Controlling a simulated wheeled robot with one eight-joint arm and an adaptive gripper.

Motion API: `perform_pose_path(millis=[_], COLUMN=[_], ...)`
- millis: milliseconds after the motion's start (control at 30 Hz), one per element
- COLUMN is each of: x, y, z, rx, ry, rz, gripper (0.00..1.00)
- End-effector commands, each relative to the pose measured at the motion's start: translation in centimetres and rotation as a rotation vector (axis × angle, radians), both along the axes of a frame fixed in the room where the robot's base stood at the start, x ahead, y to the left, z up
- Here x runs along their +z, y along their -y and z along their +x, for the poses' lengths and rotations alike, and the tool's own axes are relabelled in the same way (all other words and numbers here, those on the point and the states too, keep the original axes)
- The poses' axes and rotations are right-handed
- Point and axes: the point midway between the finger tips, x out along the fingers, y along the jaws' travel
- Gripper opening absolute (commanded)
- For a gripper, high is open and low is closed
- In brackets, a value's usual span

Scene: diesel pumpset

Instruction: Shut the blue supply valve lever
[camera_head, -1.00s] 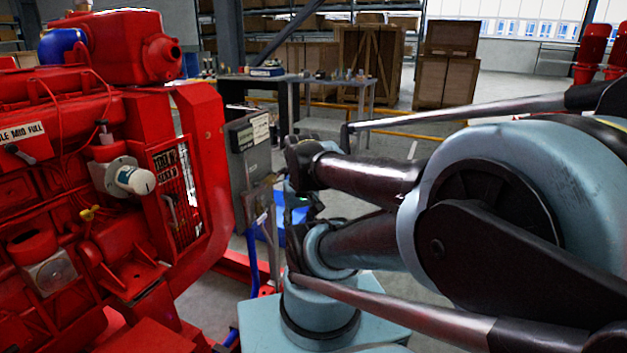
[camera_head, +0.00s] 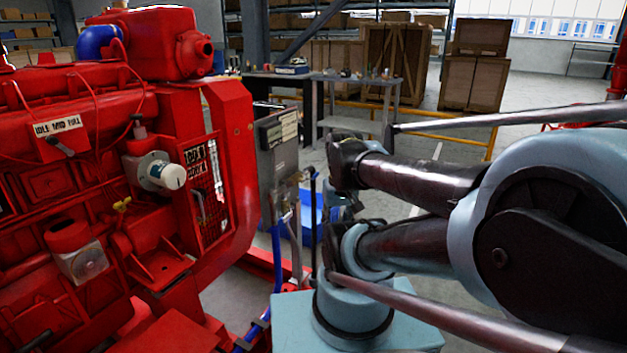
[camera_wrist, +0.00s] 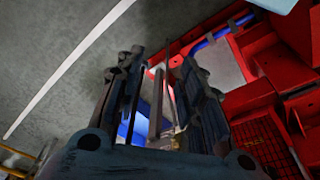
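My gripper (camera_wrist: 160,68) is open in the wrist view, its two dark fingers apart with nothing held between them. Beyond the gap are an upright grey post (camera_wrist: 156,100), a thin dark rod and a small brass-coloured fitting (camera_wrist: 178,140). A blue pipe (camera_wrist: 215,36) runs along the red frame at the upper right of the wrist view. In the head view the blue pipe (camera_head: 277,262) rises beside the grey panel stand. I cannot make out the blue valve lever for certain. My arm covers most of my gripper in the head view.
The red engine (camera_head: 75,110) fills the left of the head view. A grey control panel (camera_head: 278,135) stands beside it. A blue bin (camera_head: 312,212) is on the floor behind. A workbench (camera_head: 330,80) and wooden crates (camera_head: 475,82) stand farther back. Grey floor (camera_wrist: 50,45) is open at left in the wrist view.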

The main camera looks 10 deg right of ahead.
Motion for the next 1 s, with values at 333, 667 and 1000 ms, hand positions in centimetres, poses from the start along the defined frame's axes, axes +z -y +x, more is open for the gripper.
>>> perform_pose_path(millis=[333,667,1000], x=[5.1,10.8,14.8], y=[0.0,0.1,0.3], z=[3.2,10.5,19.2], rx=[-0.081,-0.219,-0.359], ry=[-0.013,-0.052,-0.091], rz=[0.015,0.034,0.049], gripper=[0.27,0.27,0.27])
